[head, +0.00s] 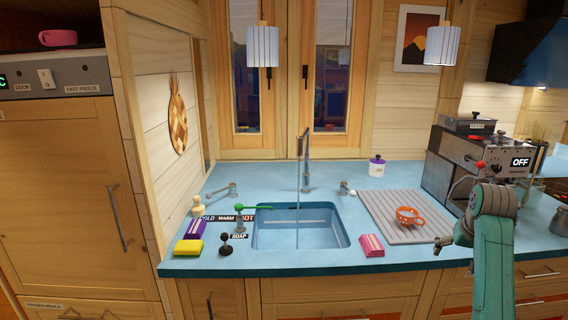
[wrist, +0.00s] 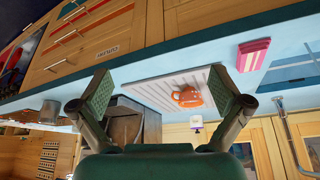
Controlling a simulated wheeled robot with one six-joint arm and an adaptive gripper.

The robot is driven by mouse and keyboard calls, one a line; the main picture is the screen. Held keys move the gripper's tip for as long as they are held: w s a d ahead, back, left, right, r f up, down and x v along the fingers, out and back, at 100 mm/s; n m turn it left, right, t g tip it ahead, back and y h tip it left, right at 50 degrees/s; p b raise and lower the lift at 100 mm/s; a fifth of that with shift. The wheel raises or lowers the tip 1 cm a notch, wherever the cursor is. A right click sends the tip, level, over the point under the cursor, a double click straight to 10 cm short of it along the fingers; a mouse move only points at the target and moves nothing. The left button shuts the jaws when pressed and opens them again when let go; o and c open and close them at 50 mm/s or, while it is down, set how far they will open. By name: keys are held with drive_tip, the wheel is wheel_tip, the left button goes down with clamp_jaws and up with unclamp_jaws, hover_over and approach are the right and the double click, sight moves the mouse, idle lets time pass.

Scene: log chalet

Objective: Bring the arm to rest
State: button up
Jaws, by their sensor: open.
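My arm (head: 493,225) is raised at the right of the head view, in front of the counter. My gripper (head: 446,238) is at its end, near the front right of the grey ribbed drying board (head: 379,221). In the wrist view my gripper (wrist: 164,92) has its two fingers wide apart with nothing between them. An orange cup (head: 409,217) stands on the drying board, apart from the fingers.
A blue sink (head: 298,240) with a tall faucet (head: 304,160) is mid-counter. A pink sponge (head: 371,245) lies at the front edge. Purple and yellow sponges (head: 188,247) lie left. A coffee machine (head: 478,160) stands behind my arm. Two lamps (head: 262,46) hang above.

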drive_tip(key=s+a+f+t, duration=0.1)
drive_tip(key=s+a+f, duration=0.15)
drive_tip(key=f, duration=0.55)
drive_tip(key=s+a+f+n+t, duration=0.15)
drive_tip(key=a+f, duration=0.25)
drive_tip(key=f, duration=0.4)
drive_tip(key=s+a+f+m, duration=0.1)
drive_tip(key=s+a+f, duration=0.2)
drive_tip(key=f, duration=0.4)
drive_tip(key=s+a+f+n+t, duration=0.1)
drive_tip(key=s+a+f, duration=0.35)
drive_tip(key=s, duration=0.35)
drive_tip(key=s+a+f+t, duration=0.1)
drive_tip(key=s+a+f, duration=0.3)
drive_tip(key=s+f, duration=0.25)
drive_tip(key=s+a+r+n+t, duration=0.15)
drive_tip(key=s+a, duration=0.25)
drive_tip(key=s, duration=0.7)
drive_tip(key=s+a+r+t, duration=0.2)
drive_tip(key=s+a, duration=0.1)
drive_tip(key=s, duration=0.8)
drive_tip(key=s+a+r+n+t+y, duration=0.1)
drive_tip(key=s+a+r+t, duration=0.1)
drive_tip(key=s+r, duration=1.2)
drive_tip(key=shift+s+a+r+y, duration=0.25)
drive_tip(key=shift+s+a+y, duration=0.05)
drive_tip(key=shift+s+a, duration=0.15)
